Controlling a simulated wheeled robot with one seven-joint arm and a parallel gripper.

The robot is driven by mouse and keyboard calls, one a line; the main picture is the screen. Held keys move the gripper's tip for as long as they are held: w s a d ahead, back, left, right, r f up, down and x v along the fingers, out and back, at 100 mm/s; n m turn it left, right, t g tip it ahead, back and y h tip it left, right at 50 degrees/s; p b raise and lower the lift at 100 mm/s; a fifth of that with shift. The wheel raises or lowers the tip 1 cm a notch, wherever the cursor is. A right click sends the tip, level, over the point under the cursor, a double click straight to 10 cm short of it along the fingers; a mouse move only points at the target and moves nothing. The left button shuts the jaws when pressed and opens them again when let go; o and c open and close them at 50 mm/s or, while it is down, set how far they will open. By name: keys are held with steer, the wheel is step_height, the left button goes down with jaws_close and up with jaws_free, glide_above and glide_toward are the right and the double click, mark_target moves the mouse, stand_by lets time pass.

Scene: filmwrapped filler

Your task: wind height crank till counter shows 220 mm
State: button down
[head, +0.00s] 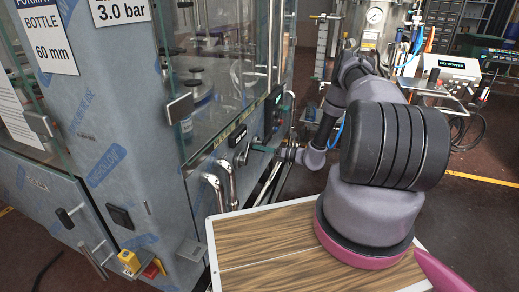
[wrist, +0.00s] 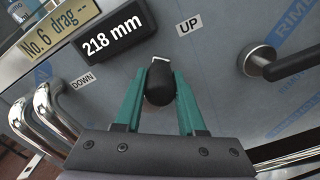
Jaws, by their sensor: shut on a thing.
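The counter (wrist: 114,34) is a black display that reads 218 mm in the wrist view. Below it is the height crank's black knob (wrist: 160,84), with a bit of pale metal at its top. My gripper (wrist: 162,78) has its two teal fingers shut on this knob, one on each side. The rest of the crank is mostly hidden behind the knob. The panel is marked UP (wrist: 188,24) to the upper right of the knob and DOWN (wrist: 83,80) to its left. In the head view my gripper (head: 262,149) reaches the machine's front at the crank, too small for detail there.
A yellow label (wrist: 60,36) reads "No. 6 drag". Bent chrome handles (wrist: 42,122) stand out left of my gripper, and a black-gripped lever (wrist: 288,64) to its right. Glass doors (head: 225,70) rise above the panel. A wood-topped surface (head: 265,240) lies below my arm.

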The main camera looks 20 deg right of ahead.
steer(key=shift+w+d+f+m, duration=0.25)
steer(key=shift+f+m, duration=0.2)
steer(key=shift+m, duration=0.4)
steer(key=shift+w+d+f+m, duration=0.2)
steer(key=shift+w+f+m, duration=0.15)
steer(key=shift+m, duration=0.55)
steer(key=shift+w+d+f+m, duration=0.2)
steer(key=shift+f+m, duration=0.3)
steer(key=shift+m, duration=0.35)
steer(key=c, duration=0.5)
jaws_free()
steer(key=v, duration=1)
steer(key=shift+s+d, duration=0.25)
steer(key=shift+d, duration=0.05)
